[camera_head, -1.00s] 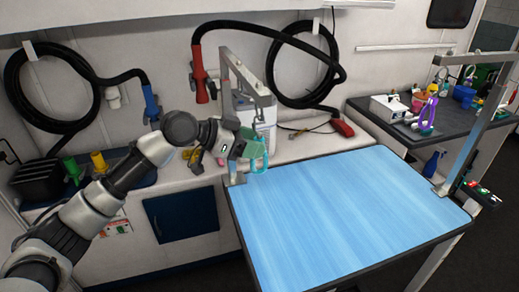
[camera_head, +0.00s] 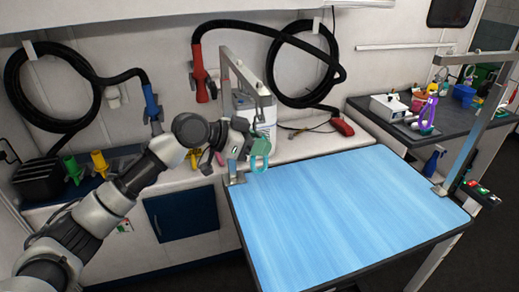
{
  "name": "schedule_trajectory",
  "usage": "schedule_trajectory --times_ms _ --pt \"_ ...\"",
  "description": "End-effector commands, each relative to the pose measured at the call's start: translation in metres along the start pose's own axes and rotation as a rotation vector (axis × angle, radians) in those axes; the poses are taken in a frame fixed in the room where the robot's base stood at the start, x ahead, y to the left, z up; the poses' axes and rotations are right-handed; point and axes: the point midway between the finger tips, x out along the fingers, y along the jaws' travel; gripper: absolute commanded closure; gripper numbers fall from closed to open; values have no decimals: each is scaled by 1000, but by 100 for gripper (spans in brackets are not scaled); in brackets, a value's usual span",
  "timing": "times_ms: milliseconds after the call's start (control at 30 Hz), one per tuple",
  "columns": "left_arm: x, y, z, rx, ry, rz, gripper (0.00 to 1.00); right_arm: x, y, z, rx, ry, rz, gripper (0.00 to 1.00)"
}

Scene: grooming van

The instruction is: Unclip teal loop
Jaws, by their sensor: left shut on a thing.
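The teal loop (camera_head: 261,152) shows beside the left post of the grooming table, above the table's back left corner. My left gripper (camera_head: 250,149) is at the loop and shut on it. The grooming arm (camera_head: 250,80) rises from that corner as a grey post with a short overhanging bar. My gripper covers part of the post and the top of the loop, so I cannot tell whether the loop still hangs from a clip. My right gripper is not in view.
The blue table top (camera_head: 345,205) is bare. A second grey post (camera_head: 468,140) stands at its right side. A white counter with hoses and a white jug (camera_head: 262,112) lies behind. A dark side counter (camera_head: 455,122) at the right holds several small items.

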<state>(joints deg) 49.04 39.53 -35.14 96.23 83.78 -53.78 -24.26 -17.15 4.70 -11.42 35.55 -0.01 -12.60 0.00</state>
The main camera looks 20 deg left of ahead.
Motion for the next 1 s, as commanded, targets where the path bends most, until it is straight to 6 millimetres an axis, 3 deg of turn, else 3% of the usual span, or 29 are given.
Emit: schedule_trajectory --times_ms 1000 --pt "-8 0 -18 0 1 0 95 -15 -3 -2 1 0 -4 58"
